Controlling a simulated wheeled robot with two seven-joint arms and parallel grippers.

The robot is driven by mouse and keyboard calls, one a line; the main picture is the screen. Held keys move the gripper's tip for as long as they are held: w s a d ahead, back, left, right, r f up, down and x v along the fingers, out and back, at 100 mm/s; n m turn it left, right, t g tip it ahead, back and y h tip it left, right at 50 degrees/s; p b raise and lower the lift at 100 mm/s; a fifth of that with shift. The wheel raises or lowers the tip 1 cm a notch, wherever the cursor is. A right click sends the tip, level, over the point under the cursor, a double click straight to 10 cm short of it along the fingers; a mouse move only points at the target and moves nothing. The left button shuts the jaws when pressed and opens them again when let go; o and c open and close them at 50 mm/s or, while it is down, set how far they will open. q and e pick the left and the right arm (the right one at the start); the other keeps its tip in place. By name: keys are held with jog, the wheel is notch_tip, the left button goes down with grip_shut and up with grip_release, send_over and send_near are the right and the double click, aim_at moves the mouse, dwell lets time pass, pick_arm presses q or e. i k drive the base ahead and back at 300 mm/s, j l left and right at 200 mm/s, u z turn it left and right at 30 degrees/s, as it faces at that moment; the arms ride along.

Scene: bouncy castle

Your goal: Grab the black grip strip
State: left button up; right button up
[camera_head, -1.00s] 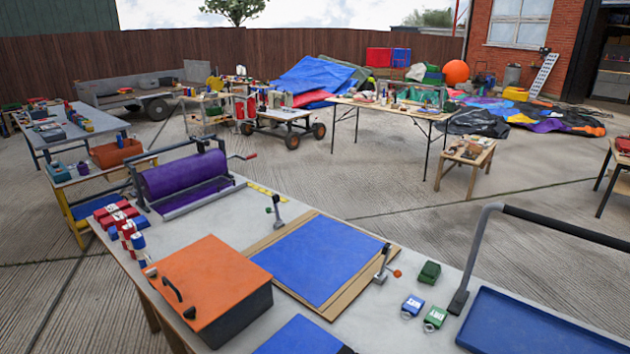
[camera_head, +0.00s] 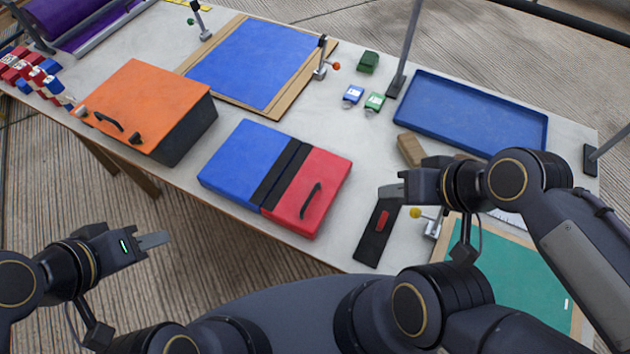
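A flat black strip (camera_head: 372,243) with a small red patch lies on the pale table near its front edge, right of the red and blue block. It is the likeliest grip strip. A black curved handle (camera_head: 311,201) also sits on the red part (camera_head: 330,180) of that block, and black bands (camera_head: 279,174) cross its middle. My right gripper (camera_head: 389,191) is at the strip's far end in the picture; I cannot tell whether it touches it or hovers above. My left gripper (camera_head: 155,240) is in front of the table, over the ground, apart from everything. The finger gaps of both grippers are unclear.
An orange-topped box (camera_head: 150,95) stands at the left. A blue tray (camera_head: 480,112), a tan block (camera_head: 410,150) and small blue and green items (camera_head: 353,95) lie at the back right. A green mat (camera_head: 510,270) lies at the right. Bare table surrounds the red and blue block.

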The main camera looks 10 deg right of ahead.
aim_at(369, 251)
jog(key=k+l+z, duration=0.1)
jog(key=z, duration=0.3)
jog(key=k+l+z, duration=0.1)
jog(key=l+z, duration=0.2)
jog(key=z, duration=0.15)
jog(key=j, duration=1.3)
